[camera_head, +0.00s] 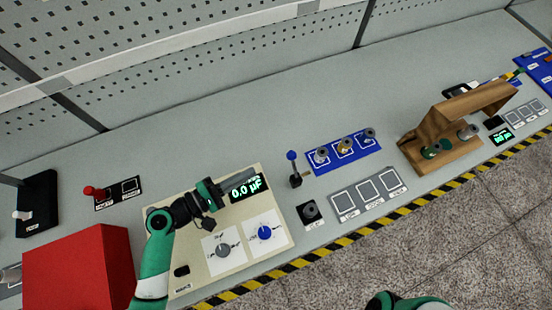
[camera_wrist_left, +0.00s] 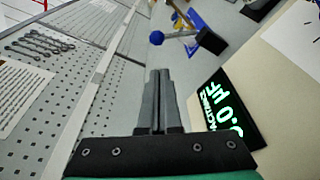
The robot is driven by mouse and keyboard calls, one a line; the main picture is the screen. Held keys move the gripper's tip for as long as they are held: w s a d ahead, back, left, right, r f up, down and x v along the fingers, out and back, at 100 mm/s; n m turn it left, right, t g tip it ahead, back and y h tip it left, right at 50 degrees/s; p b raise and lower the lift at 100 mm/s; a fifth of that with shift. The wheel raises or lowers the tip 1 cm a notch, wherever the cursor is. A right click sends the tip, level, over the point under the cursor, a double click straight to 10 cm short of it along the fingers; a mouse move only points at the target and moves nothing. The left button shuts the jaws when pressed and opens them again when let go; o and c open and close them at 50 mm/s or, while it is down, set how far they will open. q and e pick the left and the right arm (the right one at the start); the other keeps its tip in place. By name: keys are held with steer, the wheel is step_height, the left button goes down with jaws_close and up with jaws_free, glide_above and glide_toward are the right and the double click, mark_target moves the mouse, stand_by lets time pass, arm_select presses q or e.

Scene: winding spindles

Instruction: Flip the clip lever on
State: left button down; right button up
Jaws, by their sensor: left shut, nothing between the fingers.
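A lever with a blue ball knob (camera_head: 292,155) stands on a small black base (camera_head: 296,181), right of the beige meter panel; it cannot be read whether this is the clip lever. The blue knob also shows in the left wrist view (camera_wrist_left: 157,37), beyond and slightly left of my fingertips. My left gripper (camera_head: 252,177) is shut and empty, above the panel's top edge by the green display, its fingers pointing toward the lever. They are apart from the knob. The shut fingers also show in the left wrist view (camera_wrist_left: 159,75). My right gripper is out of view.
The beige panel (camera_head: 205,262) carries a grey dial, a blue dial and a display (camera_head: 247,188). A blue tray (camera_head: 345,150) with several spindles lies right of the lever. A wooden stand (camera_head: 455,115), a red box (camera_head: 80,265) and a red-knobbed lever (camera_head: 90,190) stand farther off.

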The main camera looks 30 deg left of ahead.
arm_select(q)
steer(key=shift+w+a+r, duration=0.1)
steer(key=shift+w+r, duration=0.05)
steer(key=shift+w, duration=0.25)
steer(key=x, duration=0.9)
steer(key=shift+w+b, duration=0.2)
steer(key=shift+b, duration=0.2)
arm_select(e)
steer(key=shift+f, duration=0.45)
arm_select(q)
steer(key=shift+d, duration=0.35)
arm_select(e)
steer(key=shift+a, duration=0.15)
arm_select(q)
steer(key=shift+s+r+m, duration=0.1)
steer(key=shift+r+m, duration=0.05)
steer(key=shift+m, duration=0.15)
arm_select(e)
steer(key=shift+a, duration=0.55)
